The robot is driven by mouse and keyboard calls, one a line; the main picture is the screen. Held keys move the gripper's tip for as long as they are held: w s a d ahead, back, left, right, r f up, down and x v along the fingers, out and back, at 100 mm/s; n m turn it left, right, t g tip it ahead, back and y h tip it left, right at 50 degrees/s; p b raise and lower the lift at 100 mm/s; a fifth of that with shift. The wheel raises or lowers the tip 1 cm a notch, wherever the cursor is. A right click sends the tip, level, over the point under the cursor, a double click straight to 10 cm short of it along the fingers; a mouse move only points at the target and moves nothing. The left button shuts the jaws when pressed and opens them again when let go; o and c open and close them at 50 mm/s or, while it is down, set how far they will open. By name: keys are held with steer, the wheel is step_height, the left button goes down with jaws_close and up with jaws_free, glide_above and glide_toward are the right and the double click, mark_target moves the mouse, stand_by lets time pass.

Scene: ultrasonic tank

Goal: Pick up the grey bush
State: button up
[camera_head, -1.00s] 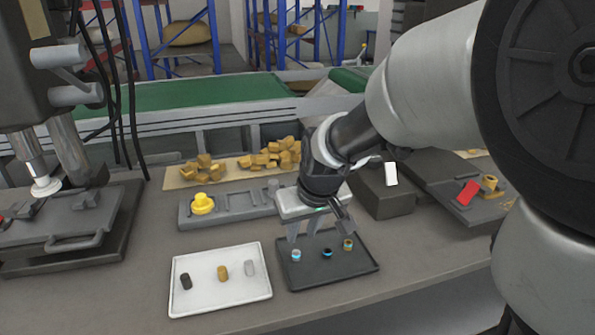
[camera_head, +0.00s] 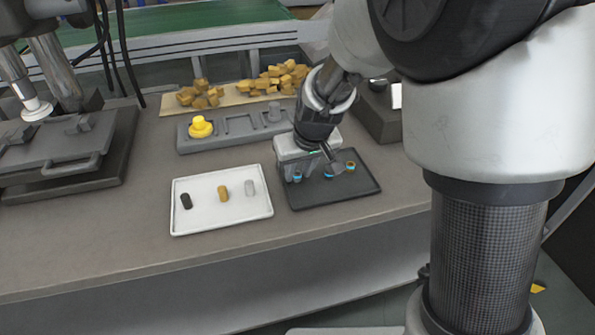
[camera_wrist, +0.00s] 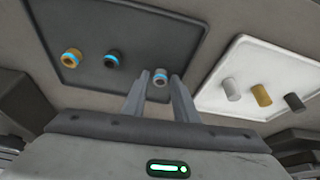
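The grey bush (camera_wrist: 160,78), with a blue ring, stands at one end of the dark tray (camera_wrist: 90,25). My gripper (camera_wrist: 159,74) is open and points down, with a finger on each side of the grey bush. I see gaps between bush and fingers and cannot tell whether either touches. A black bush (camera_wrist: 112,60) and a brass bush (camera_wrist: 71,57), also blue-ringed, stand in the same tray, outside the fingers.
A white tray (camera_head: 222,222) beside the dark tray holds a black, a brass and a light grey cylinder. Behind stand a grey fixture (camera_head: 240,128) with a yellow part (camera_head: 200,127) and a board of brass-coloured pieces (camera_head: 272,82). The table front is clear.

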steer(key=shift+c, duration=0.4)
jaws_close()
steer(key=shift+r, duration=0.15)
